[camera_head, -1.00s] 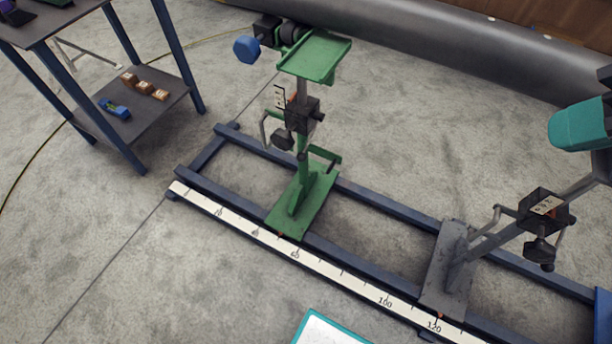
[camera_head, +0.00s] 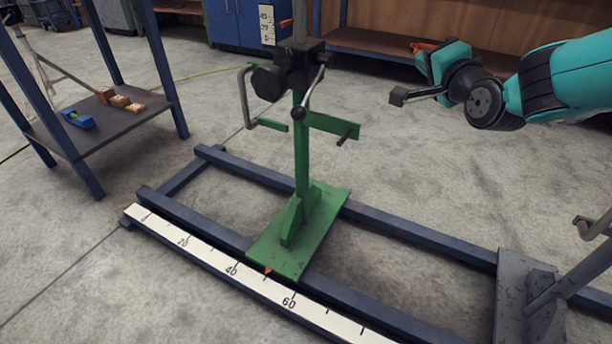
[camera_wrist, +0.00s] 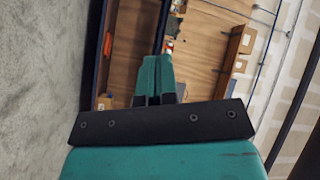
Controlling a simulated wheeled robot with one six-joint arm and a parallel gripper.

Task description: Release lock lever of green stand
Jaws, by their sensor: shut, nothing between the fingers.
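The green stand (camera_head: 300,165) stands upright on the blue rail frame in the head view. Its dark clamp block (camera_head: 297,68) carries a lever with a black ball knob (camera_head: 298,113), hanging down at a slant on the block's right side. A grey crank handle (camera_head: 244,98) is on the left. The stand's top is cut off by the picture edge. My gripper (camera_head: 445,62) is right of the stand, well clear of the lever, and points away from the head camera. In the wrist view my gripper (camera_wrist: 159,78) is shut and empty; the stand is not seen there.
A second, grey stand (camera_head: 525,300) is on the rail at the lower right. A white scale (camera_head: 200,250) runs along the rail's front. A small table (camera_head: 105,125) with brown blocks stands at left. A wooden shelf (camera_head: 380,45) lies behind. The floor between stand and arm is clear.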

